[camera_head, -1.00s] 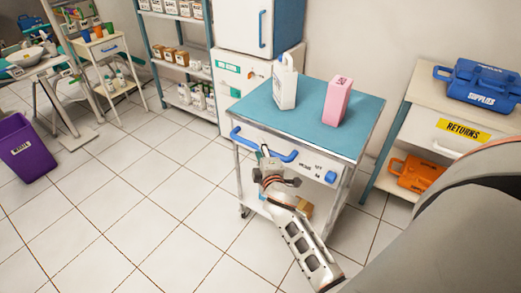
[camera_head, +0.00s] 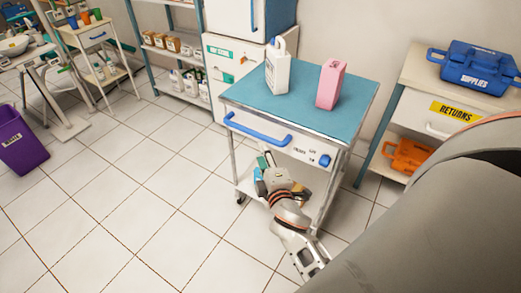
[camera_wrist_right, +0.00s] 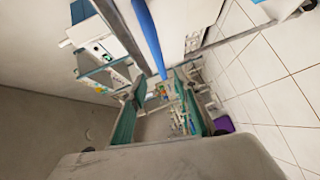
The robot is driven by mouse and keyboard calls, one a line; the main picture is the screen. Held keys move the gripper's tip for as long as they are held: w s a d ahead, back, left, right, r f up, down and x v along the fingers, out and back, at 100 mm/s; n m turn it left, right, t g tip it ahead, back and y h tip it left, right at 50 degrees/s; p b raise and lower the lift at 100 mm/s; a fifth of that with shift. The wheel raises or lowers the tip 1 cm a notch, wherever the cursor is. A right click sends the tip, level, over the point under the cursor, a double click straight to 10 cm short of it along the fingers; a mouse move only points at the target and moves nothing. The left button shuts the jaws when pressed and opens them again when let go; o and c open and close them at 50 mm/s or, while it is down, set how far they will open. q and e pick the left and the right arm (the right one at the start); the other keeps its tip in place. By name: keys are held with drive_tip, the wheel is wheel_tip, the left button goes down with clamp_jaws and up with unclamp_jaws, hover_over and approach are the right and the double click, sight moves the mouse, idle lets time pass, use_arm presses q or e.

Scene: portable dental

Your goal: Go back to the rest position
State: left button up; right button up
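My right gripper (camera_head: 264,172) is in front of the cart (camera_head: 340,118), below its blue drawer handle (camera_head: 258,130) and apart from it. In the right wrist view the two fingers of the gripper (camera_wrist_right: 160,118) stand apart with nothing between them, so it is open and empty. The blue handle also shows close up in the right wrist view (camera_wrist_right: 150,38). The cart's drawer looks closed. My left gripper is not in view.
A white bottle (camera_head: 277,68) and a pink carton (camera_head: 331,84) stand on the cart's teal top. A purple bin (camera_head: 20,142) stands at far left. Floor between is clear.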

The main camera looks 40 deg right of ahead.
drive_tip(key=shift+s, duration=0.1)
idle(0.5)
